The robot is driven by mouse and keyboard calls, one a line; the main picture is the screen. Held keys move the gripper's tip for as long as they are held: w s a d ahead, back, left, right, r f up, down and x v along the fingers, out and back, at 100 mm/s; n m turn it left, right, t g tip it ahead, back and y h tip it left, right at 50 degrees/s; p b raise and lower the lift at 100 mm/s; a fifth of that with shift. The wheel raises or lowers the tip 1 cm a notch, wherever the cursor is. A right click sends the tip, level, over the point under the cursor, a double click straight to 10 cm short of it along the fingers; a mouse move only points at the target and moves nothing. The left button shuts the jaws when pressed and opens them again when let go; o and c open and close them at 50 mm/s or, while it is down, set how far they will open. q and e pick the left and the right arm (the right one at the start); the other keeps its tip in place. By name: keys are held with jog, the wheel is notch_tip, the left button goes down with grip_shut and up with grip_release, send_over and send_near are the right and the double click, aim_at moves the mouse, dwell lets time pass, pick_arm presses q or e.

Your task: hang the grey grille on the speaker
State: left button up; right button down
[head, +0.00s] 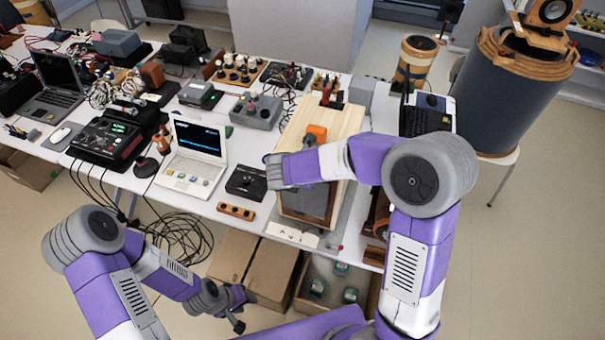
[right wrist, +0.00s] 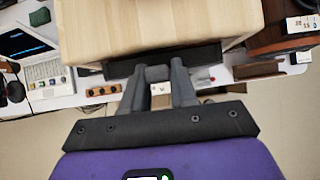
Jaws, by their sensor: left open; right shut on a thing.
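The speaker is a pale wooden box (head: 345,120) on the right part of the table. The grey grille (head: 312,201) shows as a dark panel at its near face, partly covered by my right arm. In the right wrist view the grille (right wrist: 115,66) is a dark strip close along the near edge of the wooden speaker top (right wrist: 150,28). My right gripper (right wrist: 158,74) is shut on the grille there. I cannot tell whether the grille is attached to the speaker. My left gripper (head: 243,311) is open and empty, low in front of the table.
A white laptop (head: 196,150), a black box (head: 246,182) and an orange strip (head: 236,211) lie left of the speaker. A dark laptop (head: 425,118) stands to its right. Cardboard boxes (head: 271,273) and a crate (head: 306,304) stand under the table edge.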

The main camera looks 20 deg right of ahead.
jog(key=shift+f, duration=0.25)
jog(key=c, duration=0.8)
grip_release()
jog(key=v, duration=0.7)
jog(key=shift+r, duration=0.25)
jog(key=shift+s+a, duration=0.1)
jog(key=shift+s, duration=0.05)
